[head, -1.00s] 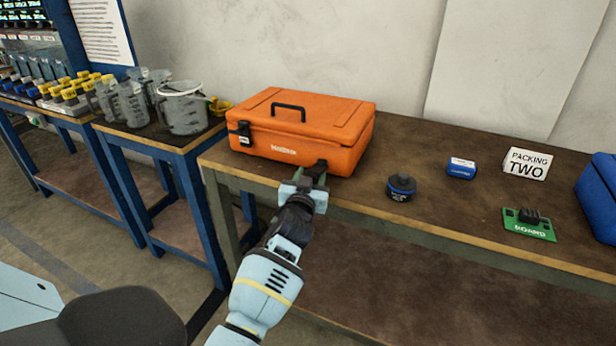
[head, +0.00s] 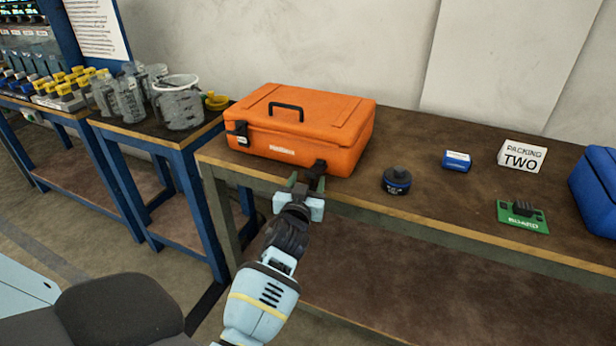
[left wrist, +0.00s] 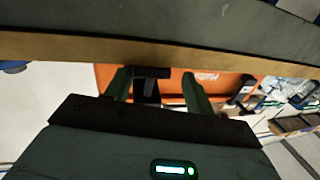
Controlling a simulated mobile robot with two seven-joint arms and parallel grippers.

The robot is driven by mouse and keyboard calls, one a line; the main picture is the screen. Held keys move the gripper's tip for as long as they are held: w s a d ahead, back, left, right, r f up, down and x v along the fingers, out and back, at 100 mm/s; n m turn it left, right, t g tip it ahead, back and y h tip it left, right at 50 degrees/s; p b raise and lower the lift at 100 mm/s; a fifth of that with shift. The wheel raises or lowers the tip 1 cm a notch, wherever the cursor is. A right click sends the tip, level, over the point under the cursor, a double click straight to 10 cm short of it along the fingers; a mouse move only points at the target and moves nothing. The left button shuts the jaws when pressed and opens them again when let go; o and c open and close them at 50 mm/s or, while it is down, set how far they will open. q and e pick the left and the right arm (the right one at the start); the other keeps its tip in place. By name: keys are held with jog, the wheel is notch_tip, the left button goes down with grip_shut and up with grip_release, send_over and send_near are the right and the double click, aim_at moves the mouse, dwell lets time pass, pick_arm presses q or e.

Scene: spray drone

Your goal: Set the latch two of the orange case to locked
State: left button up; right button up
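The orange case (head: 300,128) lies closed on the brown table, its black handle on top. One black latch (head: 240,133) is at the left of its front. A second black latch (head: 318,168) is at the right of its front, partly hidden by my left gripper (head: 305,184). In the left wrist view the two green fingers of this gripper (left wrist: 158,88) stand apart, with a black latch part (left wrist: 147,90) between them against the orange case (left wrist: 208,80). I cannot tell whether the fingers touch it, or the latch's setting. My right gripper is not in view.
To the right on the table (head: 440,215) are a dark round container (head: 397,180), a small blue box (head: 456,161), a green board (head: 522,216), a "PACKING TWO" sign (head: 522,156) and a blue case (head: 597,190). Jugs and a bucket (head: 178,103) stand on the left table.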

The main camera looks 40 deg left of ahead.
pick_arm(q)
jog(key=shift+p+v, duration=0.5)
jog(key=shift+v, duration=2.05)
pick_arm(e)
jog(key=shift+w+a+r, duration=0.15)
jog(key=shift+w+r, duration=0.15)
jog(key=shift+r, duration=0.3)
pick_arm(q)
jog(key=shift+s+a+f, duration=0.1)
jog(key=shift+a+f, duration=0.05)
